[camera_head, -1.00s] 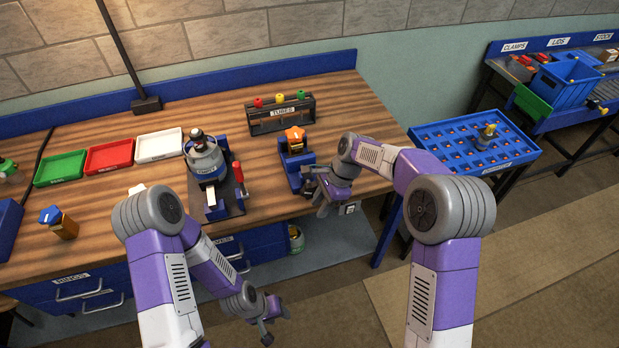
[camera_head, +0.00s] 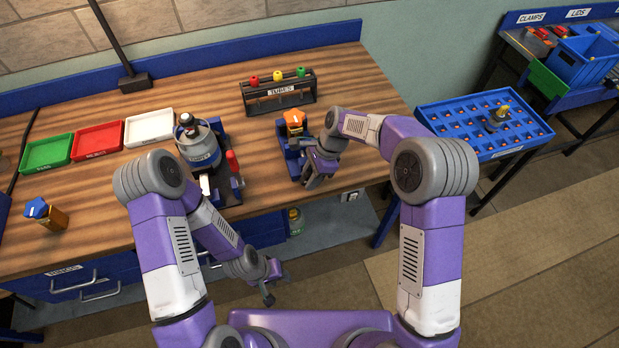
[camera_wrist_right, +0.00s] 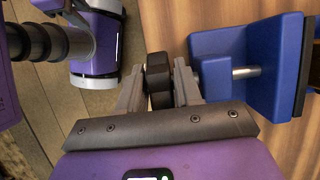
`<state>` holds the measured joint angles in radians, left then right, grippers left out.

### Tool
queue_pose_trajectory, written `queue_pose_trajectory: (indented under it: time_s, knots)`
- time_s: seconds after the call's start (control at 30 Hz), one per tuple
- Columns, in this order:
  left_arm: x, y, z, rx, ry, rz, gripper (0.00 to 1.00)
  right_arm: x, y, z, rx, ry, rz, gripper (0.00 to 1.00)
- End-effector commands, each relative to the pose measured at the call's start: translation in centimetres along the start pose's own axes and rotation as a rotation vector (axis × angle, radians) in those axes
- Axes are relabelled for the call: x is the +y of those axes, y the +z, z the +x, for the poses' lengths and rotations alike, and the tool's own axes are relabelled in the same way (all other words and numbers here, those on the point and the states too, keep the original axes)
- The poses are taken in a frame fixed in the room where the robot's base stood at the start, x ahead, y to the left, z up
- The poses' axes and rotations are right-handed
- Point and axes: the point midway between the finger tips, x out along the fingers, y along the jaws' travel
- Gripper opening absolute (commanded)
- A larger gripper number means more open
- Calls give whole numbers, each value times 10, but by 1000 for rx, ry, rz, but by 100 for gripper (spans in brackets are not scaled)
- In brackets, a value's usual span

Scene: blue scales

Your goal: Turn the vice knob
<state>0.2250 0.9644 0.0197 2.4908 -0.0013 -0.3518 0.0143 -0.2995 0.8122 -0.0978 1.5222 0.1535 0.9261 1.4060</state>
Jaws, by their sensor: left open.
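The blue vice (camera_head: 290,158) stands near the front edge of the bench, with an orange-topped piece (camera_head: 293,118) at its back. In the right wrist view the blue vice body (camera_wrist_right: 240,70) is at the right, with a metal rod. The dark vice knob (camera_wrist_right: 158,80) lies between my right gripper's fingers, which appear to touch it on both sides. My right gripper (camera_head: 312,178) is at the vice's front right in the head view, where the knob is hidden. My left gripper (camera_head: 272,282) is open and empty, in front of the bench.
Green, red and white trays (camera_head: 149,127) lie at the left. A blue slotted tray (camera_head: 470,122) is at the right, beyond a gap.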

Motion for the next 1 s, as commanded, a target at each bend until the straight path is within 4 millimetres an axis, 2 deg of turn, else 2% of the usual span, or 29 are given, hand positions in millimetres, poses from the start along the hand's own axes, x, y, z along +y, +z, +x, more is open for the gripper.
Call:
queue_pose_trajectory:
  time_s: [0.1,0.37,0.6,1.0]
  knots:
    - [0,0,1,0,0,0,43,0,0,7,0,1,1,34]
    - [0,0,1,0,0,0,43,0,0,8,0,-1,0,34]
    - [0,0,1,0,0,0,43,0,0,7,0,0,0,0]
    - [1,0,-2,0,0,0,43,0,-2,6,-97,0,5,0]
